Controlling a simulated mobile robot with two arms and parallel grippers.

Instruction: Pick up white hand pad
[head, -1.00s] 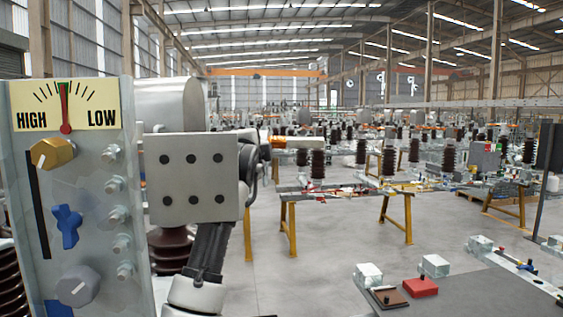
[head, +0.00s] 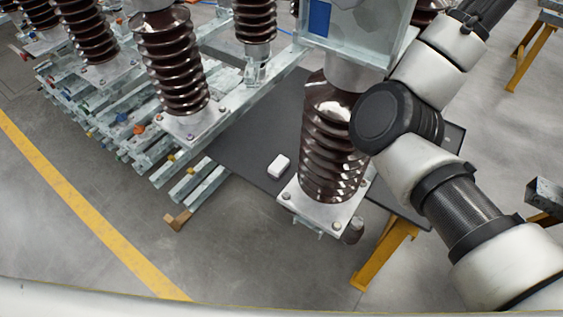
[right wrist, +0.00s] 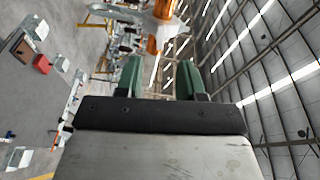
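A small white rounded block, which looks like the white hand pad (head: 279,166), lies on the dark table top (head: 238,138) in the head view. It sits close to the left of a brown ribbed insulator's metal foot, with clear table around its left side. The pad is not recognisable there. My left gripper is not in view.
The brown insulator (head: 333,140) under a metal box (head: 358,30) stands beside the pad. More insulators (head: 172,60) on metal beams stand to the left. A yellow trestle leg (head: 384,255) supports the table. A yellow line (head: 90,210) crosses the open floor. The right wrist view shows a red block (right wrist: 42,63).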

